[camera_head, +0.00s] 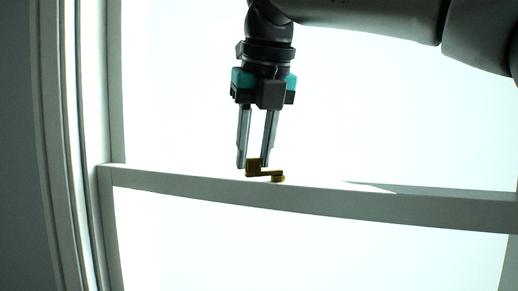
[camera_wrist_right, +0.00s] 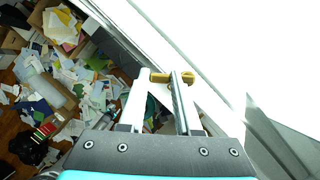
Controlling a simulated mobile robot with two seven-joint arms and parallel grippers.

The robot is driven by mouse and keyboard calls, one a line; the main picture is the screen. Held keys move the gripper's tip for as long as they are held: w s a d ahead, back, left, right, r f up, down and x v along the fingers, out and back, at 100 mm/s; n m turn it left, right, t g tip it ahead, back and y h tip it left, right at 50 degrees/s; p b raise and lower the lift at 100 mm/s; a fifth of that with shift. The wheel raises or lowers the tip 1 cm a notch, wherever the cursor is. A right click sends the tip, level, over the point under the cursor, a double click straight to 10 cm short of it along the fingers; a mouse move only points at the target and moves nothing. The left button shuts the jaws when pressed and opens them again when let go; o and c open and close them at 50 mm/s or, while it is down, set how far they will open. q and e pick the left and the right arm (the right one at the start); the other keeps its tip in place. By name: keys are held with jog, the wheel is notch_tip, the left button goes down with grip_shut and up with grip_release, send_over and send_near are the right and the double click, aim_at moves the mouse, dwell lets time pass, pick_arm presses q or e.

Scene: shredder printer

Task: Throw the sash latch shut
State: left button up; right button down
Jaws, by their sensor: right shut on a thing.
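The brass sash latch (camera_head: 270,174) sits on top of the white window rail (camera_head: 320,199) in the head view. Its upright knob is at the left and its flat arm points right along the rail. My right gripper (camera_head: 253,163) reaches down from above and is shut on the latch's knob. In the right wrist view the latch (camera_wrist_right: 160,77) shows between the fingertips, with another part of it just beyond the right finger. My left gripper is in neither view.
The white window frame (camera_head: 82,130) stands at the left, with bright panes above and below the rail. The rail is otherwise bare. The right wrist view shows a floor strewn with papers (camera_wrist_right: 85,80) below the window.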

jog(key=shift+w+a+f+m+h, duration=0.1)
jog(key=shift+w+m+h, duration=0.35)
jog(key=shift+m, duration=0.75)
jog(key=shift+w+a+m+h, duration=0.1)
jog(key=shift+w+m+h, duration=0.35)
jog(key=shift+m, duration=0.75)
jog(key=shift+w+a+f+m+h, duration=0.1)
jog(key=shift+w+m+h, duration=0.35)
jog(key=shift+m, duration=1.25)
jog(key=c, duration=0.6)
grip_release()
jog(key=shift+w+r, duration=0.1)
jog(key=shift+d+r, duration=0.1)
